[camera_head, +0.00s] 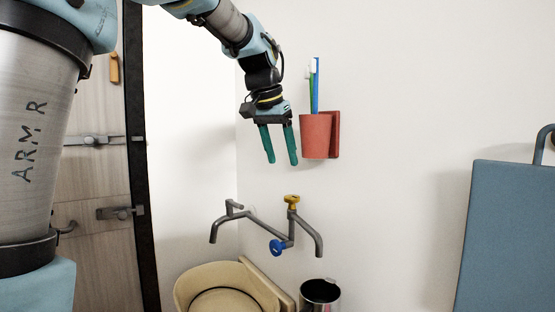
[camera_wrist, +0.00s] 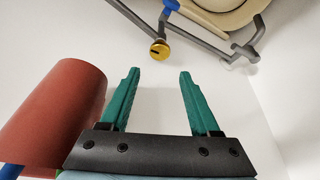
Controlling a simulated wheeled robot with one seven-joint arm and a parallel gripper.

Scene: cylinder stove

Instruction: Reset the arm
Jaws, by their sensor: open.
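My gripper (camera_head: 281,160) has two green fingers that point downward. It is open and empty, in front of the white wall, just left of a red cup (camera_head: 315,137) in the head view. In the wrist view my gripper (camera_wrist: 157,76) shows its two fingers spread apart with only wall between them. The red cup also shows in the wrist view (camera_wrist: 58,110), close beside the left finger. I cannot tell whether they touch.
The cup's wall holder bears toothbrushes (camera_head: 316,85). Below my gripper are grey pipes with a yellow knob (camera_head: 292,200) and a blue knob (camera_head: 278,246), a beige basin (camera_head: 212,280) and a dark bin (camera_head: 320,293). A door (camera_head: 98,190) stands left, a blue panel (camera_head: 512,235) right.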

